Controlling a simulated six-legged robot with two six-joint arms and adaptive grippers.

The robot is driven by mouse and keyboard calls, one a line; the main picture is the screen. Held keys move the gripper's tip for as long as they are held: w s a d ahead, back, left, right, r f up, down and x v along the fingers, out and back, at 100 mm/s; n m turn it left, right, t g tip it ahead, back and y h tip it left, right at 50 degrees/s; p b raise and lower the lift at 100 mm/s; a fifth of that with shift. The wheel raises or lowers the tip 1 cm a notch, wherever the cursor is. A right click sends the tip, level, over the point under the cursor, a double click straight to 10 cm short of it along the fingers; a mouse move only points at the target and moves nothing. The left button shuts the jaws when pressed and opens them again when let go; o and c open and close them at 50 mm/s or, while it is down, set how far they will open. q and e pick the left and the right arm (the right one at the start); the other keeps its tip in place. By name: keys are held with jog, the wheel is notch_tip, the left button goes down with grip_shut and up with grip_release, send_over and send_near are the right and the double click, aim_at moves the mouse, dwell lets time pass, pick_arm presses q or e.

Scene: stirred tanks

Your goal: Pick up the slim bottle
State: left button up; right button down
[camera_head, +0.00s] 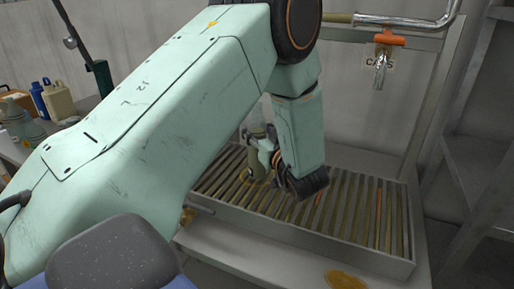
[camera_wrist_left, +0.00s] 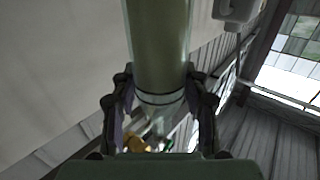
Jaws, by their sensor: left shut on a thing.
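The slim bottle (camera_wrist_left: 160,45) has an olive-green lower body and a clear, narrowing part with dark rings. In the wrist view it runs between the two fingers of my left gripper (camera_wrist_left: 160,110), which is shut on it. In the head view the left gripper (camera_head: 268,152) is over the slatted tray (camera_head: 345,215), with the bottle (camera_head: 256,168) partly hidden by it. The bottle looks roughly upright. I cannot tell whether its base touches the slats. My right gripper is not in view.
An orange-handled tap (camera_head: 381,62) hangs from a pipe behind the tray. A metal frame post (camera_head: 432,100) stands to the right, with grey shelving (camera_head: 485,130) beyond it. A blue bottle (camera_head: 38,99) and a cream jug (camera_head: 58,99) stand at far left.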

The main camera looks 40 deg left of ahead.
pick_arm(q)
grip_shut()
jog(key=shift+r, duration=0.25)
